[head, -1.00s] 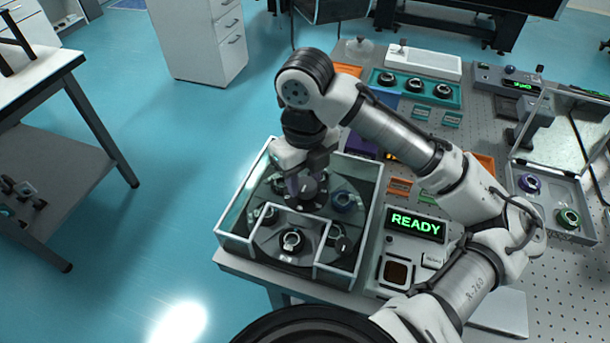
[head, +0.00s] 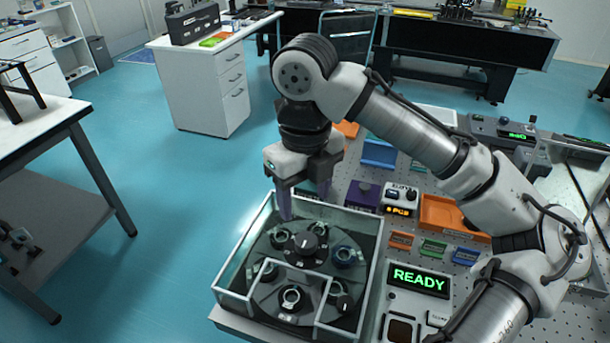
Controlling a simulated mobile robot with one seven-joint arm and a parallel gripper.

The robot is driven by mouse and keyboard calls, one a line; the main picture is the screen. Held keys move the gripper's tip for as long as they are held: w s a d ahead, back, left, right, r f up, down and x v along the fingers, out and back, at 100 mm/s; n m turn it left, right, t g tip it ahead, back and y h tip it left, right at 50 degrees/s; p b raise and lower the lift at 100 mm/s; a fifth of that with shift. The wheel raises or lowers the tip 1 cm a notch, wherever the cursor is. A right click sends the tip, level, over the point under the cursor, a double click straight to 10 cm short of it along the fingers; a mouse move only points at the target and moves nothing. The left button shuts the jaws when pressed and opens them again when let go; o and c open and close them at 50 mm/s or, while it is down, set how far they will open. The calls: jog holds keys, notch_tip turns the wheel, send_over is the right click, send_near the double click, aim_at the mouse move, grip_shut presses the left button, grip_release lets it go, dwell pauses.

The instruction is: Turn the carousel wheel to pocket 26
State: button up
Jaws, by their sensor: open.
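The carousel wheel (head: 265,299) is a dark round disc inside a clear-walled box (head: 232,297) on the table, in the head view. Several ringed optics sit around it, one of them blue (head: 345,257). A black knob (head: 307,243) with a white mark stands at its middle. My gripper (head: 305,205) is open and empty above the box's back part, higher than the knob and apart from it. Its fingers point down. Pocket numbers are too small to read.
A panel showing READY (head: 419,280) stands right of the box. An orange tray (head: 452,213), a purple block (head: 363,194) and a small device with an amber display (head: 399,199) are behind it. The box walls stand around the wheel.

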jog(key=shift+r, duration=2.1)
jog(key=shift+f, duration=0.1)
